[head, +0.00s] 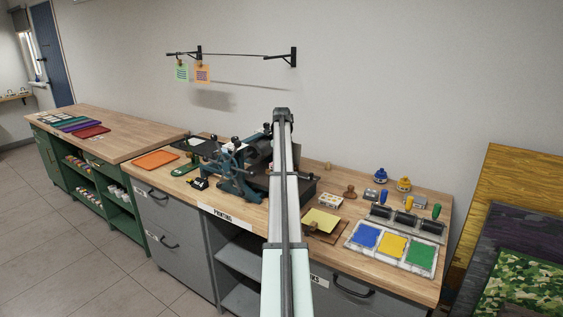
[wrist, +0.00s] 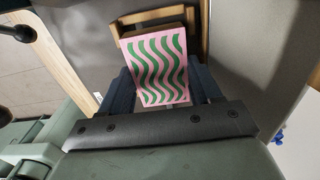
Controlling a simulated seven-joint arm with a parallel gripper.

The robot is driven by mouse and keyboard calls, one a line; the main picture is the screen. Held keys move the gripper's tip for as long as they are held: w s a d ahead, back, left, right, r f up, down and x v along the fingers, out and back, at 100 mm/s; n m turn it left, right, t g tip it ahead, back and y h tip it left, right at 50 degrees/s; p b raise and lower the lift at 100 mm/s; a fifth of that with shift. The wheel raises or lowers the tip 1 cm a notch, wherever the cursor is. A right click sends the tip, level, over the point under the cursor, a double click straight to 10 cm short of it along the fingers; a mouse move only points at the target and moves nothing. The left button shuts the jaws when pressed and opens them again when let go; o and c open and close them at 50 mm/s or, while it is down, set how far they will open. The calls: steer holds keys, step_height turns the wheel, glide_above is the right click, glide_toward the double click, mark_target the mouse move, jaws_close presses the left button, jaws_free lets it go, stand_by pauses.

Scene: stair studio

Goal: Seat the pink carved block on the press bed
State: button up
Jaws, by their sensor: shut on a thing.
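The pink carved block (wrist: 157,66), with green wavy stripes, is in the wrist view between the two dark fingers of my gripper (wrist: 164,86). My gripper is shut on it. The block's far end lies over or against a wooden frame (wrist: 160,16) on the grey press bed (wrist: 262,45); I cannot tell whether it touches. In the head view the blue-grey press (head: 229,171) stands on the bench, with its dark bed (head: 303,186) partly hidden by my arm.
Right of my arm on the bench are a yellow sheet (head: 320,221) on a wooden board, a tray of blue, yellow and green ink (head: 392,247), and rollers (head: 405,219). An orange tray (head: 155,159) lies left of the press.

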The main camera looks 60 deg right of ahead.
steer(key=shift+f, duration=0.95)
stand_by(0.4)
steer(key=o, duration=1.2)
steer(key=shift+c, duration=0.2)
steer(key=shift+r, duration=0.15)
steer(key=shift+r, duration=3.85)
steer(key=shift+a, duration=0.1)
